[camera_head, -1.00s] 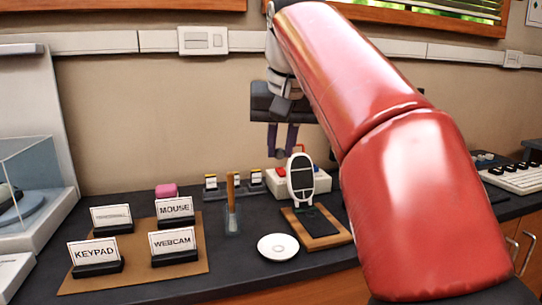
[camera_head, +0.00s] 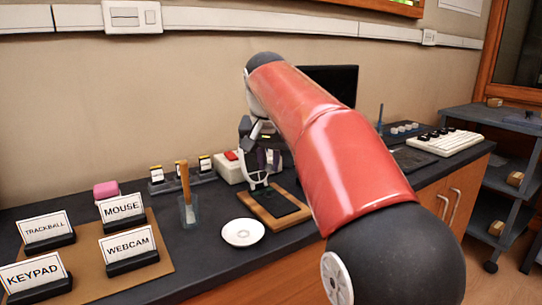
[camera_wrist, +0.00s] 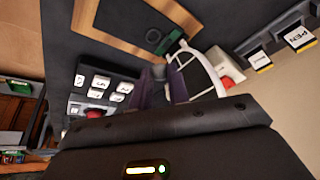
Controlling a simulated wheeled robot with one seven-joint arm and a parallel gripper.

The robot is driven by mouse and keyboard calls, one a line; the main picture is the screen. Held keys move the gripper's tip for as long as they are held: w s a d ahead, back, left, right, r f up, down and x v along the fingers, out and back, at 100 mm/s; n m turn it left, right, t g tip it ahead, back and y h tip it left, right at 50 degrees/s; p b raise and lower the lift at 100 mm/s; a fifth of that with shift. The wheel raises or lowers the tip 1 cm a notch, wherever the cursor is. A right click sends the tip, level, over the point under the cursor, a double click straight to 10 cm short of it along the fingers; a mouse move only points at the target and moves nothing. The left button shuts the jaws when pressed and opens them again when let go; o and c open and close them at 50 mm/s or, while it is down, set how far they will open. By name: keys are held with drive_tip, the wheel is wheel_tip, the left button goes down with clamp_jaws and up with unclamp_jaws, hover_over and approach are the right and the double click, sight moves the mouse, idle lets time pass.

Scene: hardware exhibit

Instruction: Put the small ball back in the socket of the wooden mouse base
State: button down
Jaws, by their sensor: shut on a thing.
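The wooden base (camera_head: 277,208) lies on the dark counter, with a dark inset. An oval white-framed shell (camera_wrist: 207,78) stands up at the base's far end. My gripper (camera_head: 262,160) is low, right beside this shell. In the wrist view its purple fingers (camera_wrist: 163,85) are shut on a small grey thing that seems to be the ball (camera_wrist: 158,72). The fingers hide most of it, and whether they touch the shell is unclear.
A white box with a red button (camera_head: 230,168) stands close behind the base. A white dish (camera_head: 243,233) and a tool cup (camera_head: 188,212) are to the left. Name cards stand on a brown mat (camera_head: 150,278). My red arm covers the counter right of the base.

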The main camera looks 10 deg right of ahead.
wheel_tip(320, 180, down, 4)
drive_tip(key=b, duration=0.3)
drive_tip(key=shift+b, duration=0.3)
drive_tip(key=shift+f+b, duration=0.35)
drive_tip(key=shift+f, duration=0.3)
drive_tip(key=shift+f+p, duration=0.3)
idle(1.4)
drive_tip(key=c, duration=0.9)
unclamp_jaws()
drive_tip(key=shift+o, duration=0.2)
drive_tip(key=shift+r, duration=0.1)
wheel_tip(320, 180, up, 5)
drive_tip(key=p, duration=0.5)
drive_tip(key=shift+r, duration=0.9)
drive_tip(key=shift+s, duration=0.1)
